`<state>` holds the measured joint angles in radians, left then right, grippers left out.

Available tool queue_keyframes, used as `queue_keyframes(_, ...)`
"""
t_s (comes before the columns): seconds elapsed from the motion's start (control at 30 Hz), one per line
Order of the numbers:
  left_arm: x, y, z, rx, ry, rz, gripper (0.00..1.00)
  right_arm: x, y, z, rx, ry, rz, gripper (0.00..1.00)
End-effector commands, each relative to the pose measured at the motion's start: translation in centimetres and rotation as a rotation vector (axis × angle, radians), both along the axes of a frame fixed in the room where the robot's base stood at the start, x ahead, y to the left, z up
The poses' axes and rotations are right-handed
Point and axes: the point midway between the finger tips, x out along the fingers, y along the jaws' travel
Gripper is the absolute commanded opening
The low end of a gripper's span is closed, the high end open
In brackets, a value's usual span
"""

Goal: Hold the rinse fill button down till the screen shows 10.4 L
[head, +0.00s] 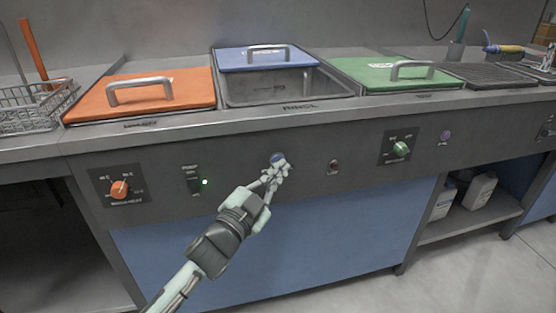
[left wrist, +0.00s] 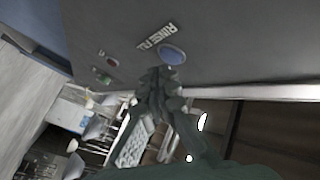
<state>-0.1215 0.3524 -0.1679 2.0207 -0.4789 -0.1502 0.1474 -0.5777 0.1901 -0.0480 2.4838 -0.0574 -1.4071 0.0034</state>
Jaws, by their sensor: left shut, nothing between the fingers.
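The rinse fill button (head: 277,157) is a round blue button on the dark front panel below the middle basin. It also shows in the left wrist view (left wrist: 173,54), beside a white label reading "RINSE FILL" (left wrist: 155,37). My left gripper (head: 279,166) is shut and empty, its fingertips at the lower edge of the button. In the left wrist view the fingertips (left wrist: 160,76) are close beside the button; I cannot tell whether they touch it. No screen with a litre reading can be made out. My right gripper is not in view.
On the panel are an orange knob (head: 119,189), a pump switch (head: 192,181) with a lit green light, a small red button (head: 334,166) and a green knob (head: 401,149). Above are an orange lid (head: 180,90), a partly open blue lid (head: 235,60) and a green lid (head: 370,72).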

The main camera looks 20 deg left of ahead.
Motion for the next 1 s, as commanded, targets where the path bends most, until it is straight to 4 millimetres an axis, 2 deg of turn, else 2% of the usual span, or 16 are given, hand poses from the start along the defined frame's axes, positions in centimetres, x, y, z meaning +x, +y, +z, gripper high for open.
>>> queue_keyframes(0.43,-0.6,-0.4,0.0,-0.002,0.000,-0.001,0.00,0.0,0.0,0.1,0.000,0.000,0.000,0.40)
queue_keyframes(0.8,-3.6,-2.4,0.0,-0.003,0.000,-0.002,0.00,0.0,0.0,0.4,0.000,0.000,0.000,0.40)
queue_keyframes(1.0,-4.5,-3.0,0.0,-0.001,-0.001,-0.001,0.00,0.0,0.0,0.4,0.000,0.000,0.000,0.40)
